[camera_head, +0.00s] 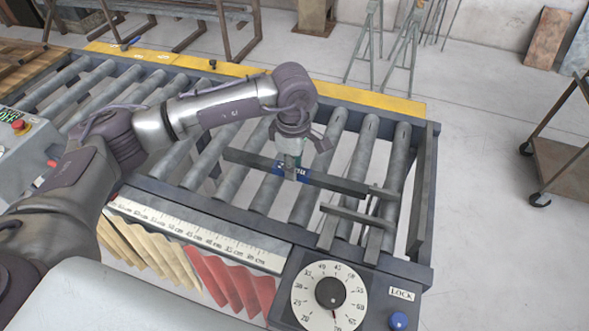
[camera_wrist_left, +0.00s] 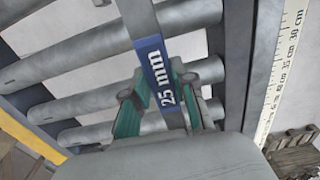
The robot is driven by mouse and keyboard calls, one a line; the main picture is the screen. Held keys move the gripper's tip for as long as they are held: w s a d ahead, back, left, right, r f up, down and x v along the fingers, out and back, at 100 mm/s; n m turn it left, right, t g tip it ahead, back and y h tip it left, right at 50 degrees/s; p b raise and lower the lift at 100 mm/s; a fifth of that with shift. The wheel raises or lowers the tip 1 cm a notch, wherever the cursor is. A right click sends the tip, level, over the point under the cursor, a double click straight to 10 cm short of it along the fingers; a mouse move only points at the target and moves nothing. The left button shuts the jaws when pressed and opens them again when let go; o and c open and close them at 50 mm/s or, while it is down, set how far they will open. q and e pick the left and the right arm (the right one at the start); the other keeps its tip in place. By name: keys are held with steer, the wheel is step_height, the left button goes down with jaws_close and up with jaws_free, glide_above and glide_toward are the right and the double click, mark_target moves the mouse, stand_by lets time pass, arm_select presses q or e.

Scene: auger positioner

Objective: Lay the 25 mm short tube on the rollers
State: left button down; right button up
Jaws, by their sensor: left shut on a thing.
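The 25 mm short tube is a straight grey bar (camera_head: 345,184) with a blue label, lying across the line of the rollers in the head view. In the left wrist view the blue band (camera_wrist_left: 158,70) reads "25 mm". My left gripper (camera_head: 291,168) comes down from above and is shut on the tube at the label. Its green-padded fingers sit on either side of the tube in the left wrist view (camera_wrist_left: 162,112). The tube runs parallel to the frame's long side. Whether it touches the rollers (camera_head: 232,180) cannot be told. The right gripper is not in view.
A grey stop bracket (camera_head: 350,215) stands near the right end of the rollers. A ruler (camera_head: 200,236), a dial (camera_head: 330,293) and a LOCK knob (camera_head: 398,320) line the front. A yellow strip (camera_head: 375,100) edges the back. A cart (camera_head: 565,150) stands right.

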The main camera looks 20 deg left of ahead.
arm_select(q)
steer(key=shift+d+f, duration=0.1)
steer(key=shift+d, duration=0.1)
steer(key=shift+f+p, duration=0.3)
steer(key=shift+p, duration=0.05)
step_height(320, 180, down, 2)
steer(key=shift+f+p, duration=0.2)
steer(key=shift+p, duration=0.5)
steer(key=shift+f, duration=0.65)
steer(key=c, duration=0.9)
jaws_free()
steer(key=shift+c, duration=0.2)
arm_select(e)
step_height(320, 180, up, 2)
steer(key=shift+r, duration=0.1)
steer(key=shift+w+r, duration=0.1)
